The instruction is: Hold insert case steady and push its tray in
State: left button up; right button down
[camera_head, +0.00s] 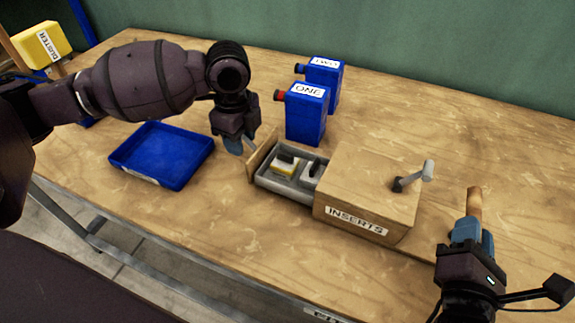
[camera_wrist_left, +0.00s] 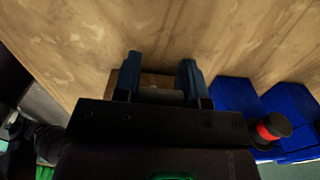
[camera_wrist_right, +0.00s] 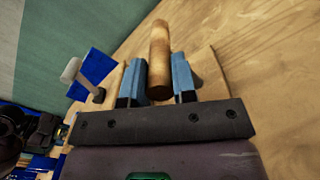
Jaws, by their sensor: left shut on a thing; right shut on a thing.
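The wooden insert case (camera_head: 375,185), labelled INSERTS, sits on the table with a grey lever (camera_head: 412,177) on top. Its grey tray (camera_head: 285,184) stands partly out to the left, with small inserts inside and a wooden front panel (camera_head: 262,155). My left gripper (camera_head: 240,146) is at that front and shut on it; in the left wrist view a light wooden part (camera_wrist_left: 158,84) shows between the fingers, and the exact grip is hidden. My right gripper (camera_head: 470,232) is shut on a round wooden handle (camera_head: 474,202) right of the case; the handle (camera_wrist_right: 159,60) stands between its fingers.
Blue containers labelled ONE (camera_head: 306,115) and TWO (camera_head: 325,80) stand behind the case. An empty blue tray (camera_head: 162,156) lies to the left. A yellow duster box (camera_head: 40,45) is at the far left. The back right tabletop is clear.

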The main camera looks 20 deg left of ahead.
pick_arm(q)
jog(key=shift+c, duration=0.6)
send_over(296, 176)
dwell(4.5)
jog(key=o, duration=1.1)
jog(key=shift+r, duration=0.1)
notch_tip(296, 176, up, 12)
pick_arm(e)
jog(key=c, duration=0.8)
grip_release()
jog(key=shift+c, duration=0.2)
